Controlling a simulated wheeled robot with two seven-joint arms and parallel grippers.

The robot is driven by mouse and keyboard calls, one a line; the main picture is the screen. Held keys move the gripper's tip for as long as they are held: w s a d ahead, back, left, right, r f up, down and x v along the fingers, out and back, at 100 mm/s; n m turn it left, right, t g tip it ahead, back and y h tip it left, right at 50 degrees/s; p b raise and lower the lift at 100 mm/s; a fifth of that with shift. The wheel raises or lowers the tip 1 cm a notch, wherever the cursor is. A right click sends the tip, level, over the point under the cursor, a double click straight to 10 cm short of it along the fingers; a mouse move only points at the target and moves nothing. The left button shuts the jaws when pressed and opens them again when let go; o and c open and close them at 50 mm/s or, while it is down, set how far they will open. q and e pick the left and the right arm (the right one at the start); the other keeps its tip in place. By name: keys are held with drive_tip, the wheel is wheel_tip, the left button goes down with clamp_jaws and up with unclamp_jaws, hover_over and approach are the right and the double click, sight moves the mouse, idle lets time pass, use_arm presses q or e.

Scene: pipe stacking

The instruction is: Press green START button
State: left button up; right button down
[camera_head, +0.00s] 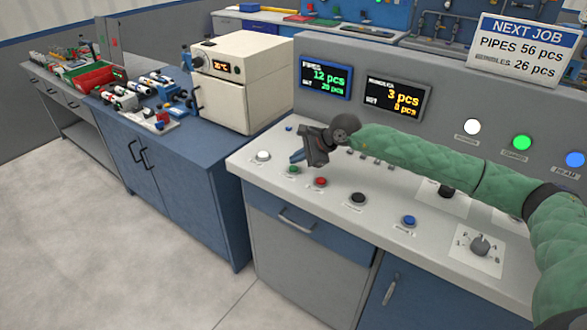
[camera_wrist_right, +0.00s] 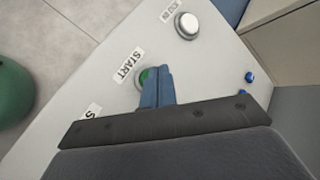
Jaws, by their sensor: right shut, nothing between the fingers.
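The green START button (camera_head: 293,170) sits near the left end of the control panel's top, between a white and a red button. My right gripper (camera_head: 297,158), on the green-sleeved arm, is shut and empty, with its blue fingertips close to the START button. In the right wrist view, the shut fingers (camera_wrist_right: 158,72) cover part of the green button (camera_wrist_right: 145,78) beside its "START" label. I cannot tell whether the tips touch it. My left gripper is not in view.
The white button (camera_head: 263,156) is behind and left of START, the red button (camera_head: 320,182) to its right. Black and blue buttons (camera_head: 409,221) and a rotary knob (camera_head: 480,243) follow rightward. Two displays stand behind. A white oven (camera_head: 240,80) stands on the blue cabinet at left.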

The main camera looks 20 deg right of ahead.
sight(297, 169)
drive_tip(key=shift+r, duration=2.5)
